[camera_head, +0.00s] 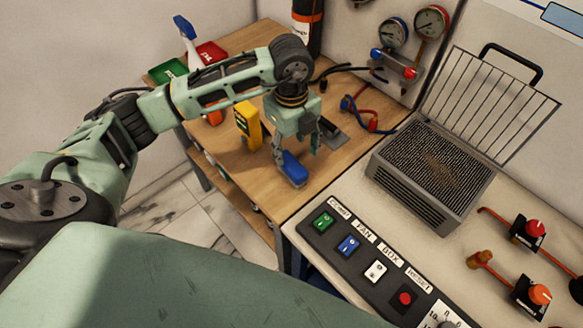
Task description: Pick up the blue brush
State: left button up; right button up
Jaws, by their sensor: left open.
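The blue brush (291,168) lies on the wooden table near its front edge, with a blue top and a greyish edge below. My left gripper (297,150) points down from above, directly over the far end of the brush. Its fingers are open, and one comes down close to the brush's left side. I cannot tell whether they touch it. Part of the brush's far end is hidden by the gripper. My right gripper is not in view.
A yellow device (247,126) stands left of my gripper. Red (209,52) and green (168,71) bins and a blue-topped spray bottle (184,28) are at the back left. A switch panel (365,262) and metal mesh box (432,172) stand to the right.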

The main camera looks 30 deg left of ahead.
aim_at(292, 164)
pick_arm(q)
jog(key=shift+a+f, duration=0.15)
jog(key=shift+a, duration=0.3)
jog(key=shift+f+p, duration=0.35)
jog(key=shift+f, duration=0.55)
notch_tip(292, 164, down, 4)
jog(key=shift+d+f+p, duration=0.15)
jog(key=shift+f+p, duration=0.1)
jog(key=shift+p, duration=0.85)
jog(key=shift+w+f, duration=0.1)
jog(key=shift+f, duration=0.45)
jog(key=c, duration=1.3)
